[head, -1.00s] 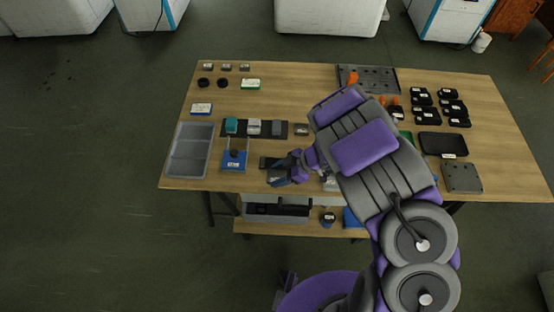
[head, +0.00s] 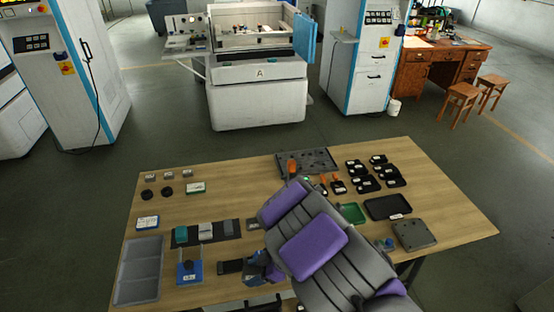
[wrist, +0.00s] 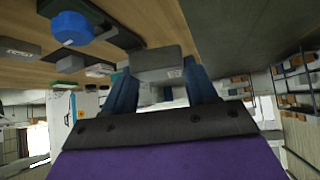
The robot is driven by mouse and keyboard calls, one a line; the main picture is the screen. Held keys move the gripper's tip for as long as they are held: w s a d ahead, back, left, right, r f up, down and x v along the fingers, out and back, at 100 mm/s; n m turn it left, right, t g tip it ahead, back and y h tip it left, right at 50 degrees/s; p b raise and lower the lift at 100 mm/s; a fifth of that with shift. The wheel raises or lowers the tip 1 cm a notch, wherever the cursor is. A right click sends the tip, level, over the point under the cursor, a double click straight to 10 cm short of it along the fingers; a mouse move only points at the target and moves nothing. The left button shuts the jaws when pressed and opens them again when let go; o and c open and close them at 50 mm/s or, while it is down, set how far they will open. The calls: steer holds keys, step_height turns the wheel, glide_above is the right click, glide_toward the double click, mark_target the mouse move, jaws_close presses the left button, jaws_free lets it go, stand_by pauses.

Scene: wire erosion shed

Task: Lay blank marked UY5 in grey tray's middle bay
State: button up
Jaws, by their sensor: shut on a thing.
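My gripper (wrist: 162,88) shows its two blue fingers in the wrist view, shut on a grey block (wrist: 155,64). The block carries a small pale label that I cannot read, so I cannot confirm it is UY5. In the head view my gripper (head: 258,270) is low over the table's front, partly hidden by my arm; the held block cannot be made out there. The grey tray (head: 161,262) lies at the table's left front, left of my gripper. Its three bays look empty, the middle one included.
A dark strip (head: 241,236) holds a teal block (head: 181,235) and grey blocks. A blue-based stand (head: 189,277) sits between the tray and my gripper. A labelled blue-and-white box (head: 147,222) lies behind the tray. Black parts and trays fill the right side.

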steer(key=w+d+r+m+t+h, duration=0.5)
steer(key=w+d+r+m+t, duration=0.3)
steer(key=w+d+r+m, duration=0.65)
steer(key=d+r+m+h, duration=0.3)
steer(key=d+r+h, duration=0.1)
steer(key=d+r, duration=0.3)
steer(key=shift+w+r+t, duration=0.15)
steer(key=shift+w+t, duration=0.2)
steer(key=shift+t, duration=0.05)
